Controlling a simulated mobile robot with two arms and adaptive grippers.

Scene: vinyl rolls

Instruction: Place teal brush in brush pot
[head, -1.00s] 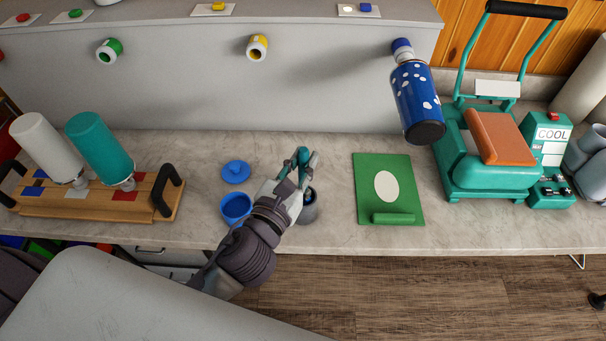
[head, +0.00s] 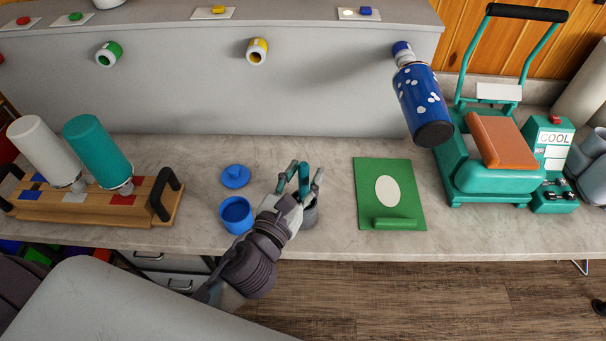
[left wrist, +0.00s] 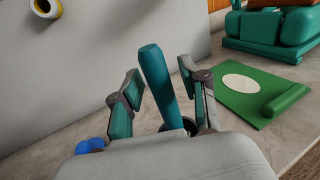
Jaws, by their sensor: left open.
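The teal brush (head: 304,178) stands nearly upright. Its thick handle (left wrist: 154,78) rises between the two fingers of my left gripper in the left wrist view. My left gripper (head: 303,184) is open around the handle, with a finger on each side. The dark grey brush pot (head: 310,216) stands on the counter just right of and behind the gripper, partly hidden by it. Its dark rim shows behind the fingers in the left wrist view (left wrist: 189,127). The brush's lower end is hidden, seemingly inside the pot. My right gripper is not in view.
A blue pot (head: 237,215) and blue lid (head: 235,176) sit close left of the gripper. A green mat (head: 370,180) lies to the right, before a teal press (head: 490,180). A blue spotted roll (head: 422,105) juts from the wall. A wooden rack (head: 90,205) stands left.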

